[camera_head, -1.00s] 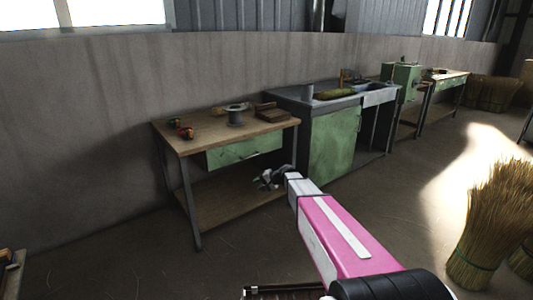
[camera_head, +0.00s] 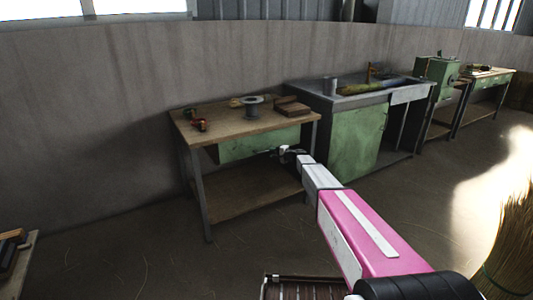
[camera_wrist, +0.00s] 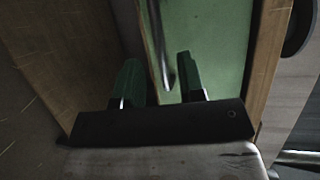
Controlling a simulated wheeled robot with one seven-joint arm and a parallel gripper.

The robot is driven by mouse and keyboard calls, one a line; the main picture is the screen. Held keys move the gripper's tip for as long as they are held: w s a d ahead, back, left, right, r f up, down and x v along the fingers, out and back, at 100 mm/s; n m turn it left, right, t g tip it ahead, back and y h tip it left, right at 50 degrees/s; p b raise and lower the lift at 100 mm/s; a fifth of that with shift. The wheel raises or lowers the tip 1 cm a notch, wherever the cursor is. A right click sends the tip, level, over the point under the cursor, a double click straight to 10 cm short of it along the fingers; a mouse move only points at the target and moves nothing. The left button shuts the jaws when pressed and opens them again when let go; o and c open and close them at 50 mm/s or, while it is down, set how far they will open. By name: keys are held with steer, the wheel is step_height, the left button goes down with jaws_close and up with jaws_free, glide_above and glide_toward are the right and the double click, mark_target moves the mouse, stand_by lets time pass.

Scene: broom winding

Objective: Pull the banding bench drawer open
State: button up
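The wooden bench (camera_head: 235,138) stands against the wall and has a green drawer (camera_head: 240,149) under its top. The drawer looks closed or nearly so. My gripper (camera_head: 285,152) is in front of the drawer's right part, and my arm hides the bench's right front. In the wrist view the green drawer front (camera_wrist: 208,35) fills the upper middle. A thin metal bar handle (camera_wrist: 157,45) runs down between the two dark fingertips of my gripper (camera_wrist: 160,72). The fingers are apart, with gaps beside the bar. I cannot tell any contact.
A spool (camera_head: 252,106), a brown block (camera_head: 292,106) and small red items (camera_head: 199,125) lie on the bench top. A green-fronted sink unit (camera_head: 355,143) stands close on the right.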

mark_target(267, 151)
steer(key=x, duration=0.5)
steer(key=shift+w+a, duration=0.1)
jaws_close()
steer(key=s+d, duration=0.8)
steer(key=s, duration=0.4)
steer(key=s+d, duration=0.8)
steer(key=s, duration=0.4)
steer(key=shift+s+d, duration=0.1)
